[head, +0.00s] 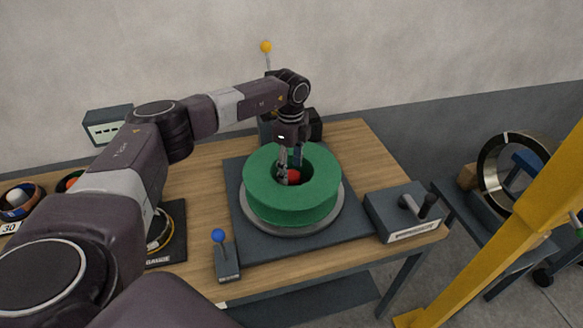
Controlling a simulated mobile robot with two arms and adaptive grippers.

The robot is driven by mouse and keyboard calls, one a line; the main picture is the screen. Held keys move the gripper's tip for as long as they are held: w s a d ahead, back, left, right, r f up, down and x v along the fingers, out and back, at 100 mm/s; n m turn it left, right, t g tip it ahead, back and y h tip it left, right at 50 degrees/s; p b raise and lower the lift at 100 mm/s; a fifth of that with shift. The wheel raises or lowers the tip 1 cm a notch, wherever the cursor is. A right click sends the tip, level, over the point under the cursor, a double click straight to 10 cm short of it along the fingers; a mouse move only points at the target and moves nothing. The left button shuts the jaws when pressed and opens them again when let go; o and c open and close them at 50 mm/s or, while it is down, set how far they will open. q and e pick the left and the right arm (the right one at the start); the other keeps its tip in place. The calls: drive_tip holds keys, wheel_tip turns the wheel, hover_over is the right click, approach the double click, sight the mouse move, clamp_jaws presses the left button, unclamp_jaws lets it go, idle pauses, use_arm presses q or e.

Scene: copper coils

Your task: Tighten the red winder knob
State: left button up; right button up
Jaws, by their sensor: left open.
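The red winder knob (294,176) shows in part inside the centre hole of a green ring-shaped spool (283,207). The spool lies flat on a round grey plate (338,209). My left gripper (289,175) points down into the hole, open, with its fingers at the knob. Whether the fingers touch the knob cannot be told. The spool's wall and the fingers hide much of the knob. My right gripper is not in view.
A blue-knobbed lever (219,236) stands at the table's front edge. A grey box with a black-handled crank (404,211) is to the right. A yellow post (500,240) rises at the right. Bare wooden tabletop (200,170) lies behind left of the spool.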

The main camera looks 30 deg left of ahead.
use_arm(q)
drive_tip(key=shift+f, duration=0.45)
drive_tip(key=shift+w+d+f, duration=0.1)
drive_tip(key=shift+w+f, duration=0.1)
drive_tip(key=shift+f, duration=0.1)
drive_tip(key=shift+w+f, duration=0.15)
drive_tip(key=shift+c, duration=1.2)
drive_tip(key=c, duration=0.9)
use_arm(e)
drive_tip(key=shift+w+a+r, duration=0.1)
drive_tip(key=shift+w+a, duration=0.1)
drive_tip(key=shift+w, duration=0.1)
